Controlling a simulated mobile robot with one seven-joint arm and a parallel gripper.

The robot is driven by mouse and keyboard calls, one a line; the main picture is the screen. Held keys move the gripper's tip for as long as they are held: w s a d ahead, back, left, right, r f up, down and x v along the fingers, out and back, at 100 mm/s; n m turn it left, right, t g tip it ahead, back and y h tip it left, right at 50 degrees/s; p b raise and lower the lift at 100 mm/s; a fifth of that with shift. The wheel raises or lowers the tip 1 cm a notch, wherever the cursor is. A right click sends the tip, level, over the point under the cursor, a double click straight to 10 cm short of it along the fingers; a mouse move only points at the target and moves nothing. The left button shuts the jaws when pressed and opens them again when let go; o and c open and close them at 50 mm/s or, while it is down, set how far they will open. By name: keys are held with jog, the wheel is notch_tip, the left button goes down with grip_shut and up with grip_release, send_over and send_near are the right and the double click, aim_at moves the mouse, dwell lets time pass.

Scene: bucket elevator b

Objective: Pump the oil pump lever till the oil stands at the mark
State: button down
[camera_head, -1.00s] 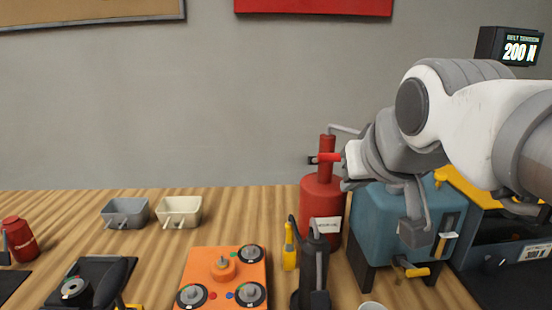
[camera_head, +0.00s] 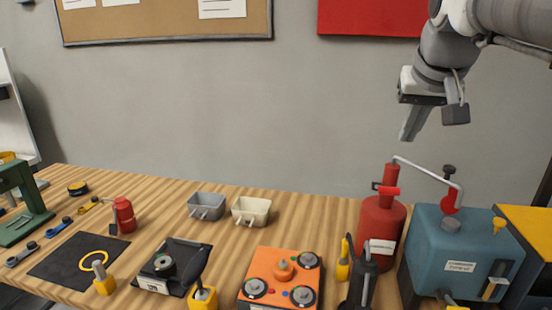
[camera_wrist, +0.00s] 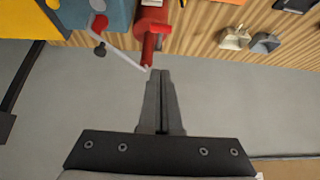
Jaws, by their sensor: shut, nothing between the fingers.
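The red oil pump (camera_head: 380,222) stands at the right of the bench, with a white label. A short red bar, apparently its lever (camera_head: 388,191), crosses its neck and looks about level. A grey pipe (camera_head: 428,170) runs from its top to a red piece (camera_head: 450,200) over the blue box (camera_head: 458,250). A small window (camera_head: 494,289) on the box's front is too small to read for oil or mark. My gripper (camera_head: 406,136) is shut and empty, above the pump and apart from it. In the wrist view its fingertips (camera_wrist: 161,73) point toward the pump (camera_wrist: 151,20).
A grey bin (camera_head: 206,206) and a cream bin (camera_head: 250,211) stand at the back, left of the pump. An orange control board (camera_head: 281,278) and dark upright tool (camera_head: 362,285) are in front. A yellow-topped unit (camera_head: 530,228) stands at right.

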jog(key=shift+w+r, duration=0.2)
jog(key=shift+r, duration=0.1)
send_over(389, 191)
notch_tip(389, 191, down, 8)
jog(key=shift+w+d+f+b, duration=0.1)
jog(key=shift+f+b, duration=0.05)
jog(key=shift+b, duration=0.3)
notch_tip(389, 191, down, 2)
jog(key=shift+f, duration=0.25)
jog(key=shift+s+f+b, duration=0.25)
jog(key=shift+f+b, duration=0.1)
jog(key=shift+f, duration=0.4)
jog(key=shift+f, duration=0.15)
